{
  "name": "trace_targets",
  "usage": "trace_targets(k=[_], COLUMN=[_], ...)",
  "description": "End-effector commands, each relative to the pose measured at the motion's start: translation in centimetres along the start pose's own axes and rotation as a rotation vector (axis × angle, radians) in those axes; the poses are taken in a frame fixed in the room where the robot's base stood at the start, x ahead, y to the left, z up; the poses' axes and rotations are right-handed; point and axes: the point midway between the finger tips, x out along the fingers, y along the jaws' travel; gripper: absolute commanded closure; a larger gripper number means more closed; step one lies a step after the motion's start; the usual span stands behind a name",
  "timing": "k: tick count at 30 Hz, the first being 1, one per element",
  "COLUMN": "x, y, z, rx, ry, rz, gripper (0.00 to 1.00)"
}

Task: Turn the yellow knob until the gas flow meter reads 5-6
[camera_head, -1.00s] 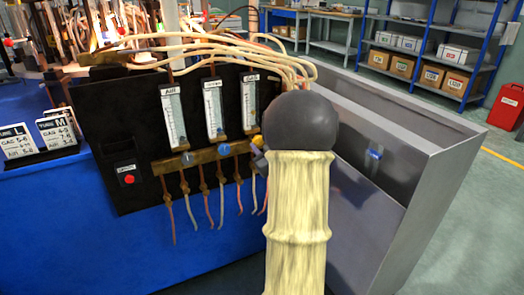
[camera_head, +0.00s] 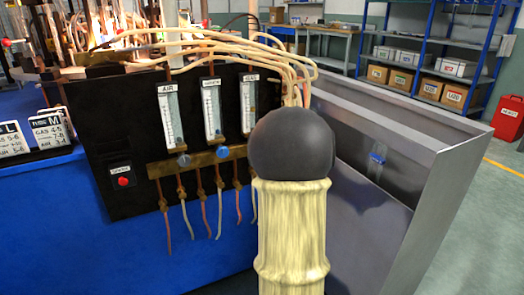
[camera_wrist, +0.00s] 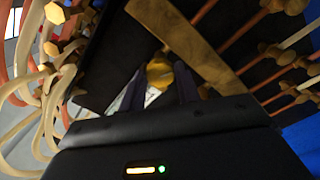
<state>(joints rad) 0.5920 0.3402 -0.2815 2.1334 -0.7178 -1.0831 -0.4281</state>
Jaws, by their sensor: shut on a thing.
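The yellow knob (camera_wrist: 159,74) shows in the wrist view, between the two dark fingers of my gripper (camera_wrist: 160,84). The fingers are shut on it. In the head view, my arm hides both the knob and my gripper. The gas flow meter (camera_head: 248,108) is the rightmost of three upright scaled tubes on the black panel (camera_head: 125,135), just left of my arm. Its scale and float are too small to read. The air meter (camera_head: 170,115) and a middle meter (camera_head: 213,108) stand to its left.
Blue knobs (camera_head: 223,152) sit on the brass manifold (camera_head: 203,159) below the meters, with thin hoses hanging under it. Pale hoses (camera_head: 225,43) arch over the panel. A metal bin (camera_head: 425,200) stands right of my arm. Number cards (camera_head: 52,130) stand at left.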

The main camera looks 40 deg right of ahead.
Motion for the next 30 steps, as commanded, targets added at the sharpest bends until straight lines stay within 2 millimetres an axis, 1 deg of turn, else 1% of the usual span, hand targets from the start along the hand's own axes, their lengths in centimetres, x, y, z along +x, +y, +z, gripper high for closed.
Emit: trace_targets(k=[8,9,11,12,23,26,30], x=[-0.1,-0.1,-0.1,-0.1,-0.3,-1.1,-3.2], y=[0.0,0.0,0.0,0.0,0.1,0.2,0.2], z=[0.2,0.2,0.2,0.2,0.1,0.1,0.0], rx=[0.000,0.000,0.001,0.001,0.000,0.001,0.002], ry=[-0.006,-0.006,-0.005,-0.005,-0.004,-0.005,-0.005], rz=[0.000,0.000,0.000,0.000,0.001,0.002,0.002], gripper=[0.91,0.66,0.54,0.46,0.46,0.46,0.46])
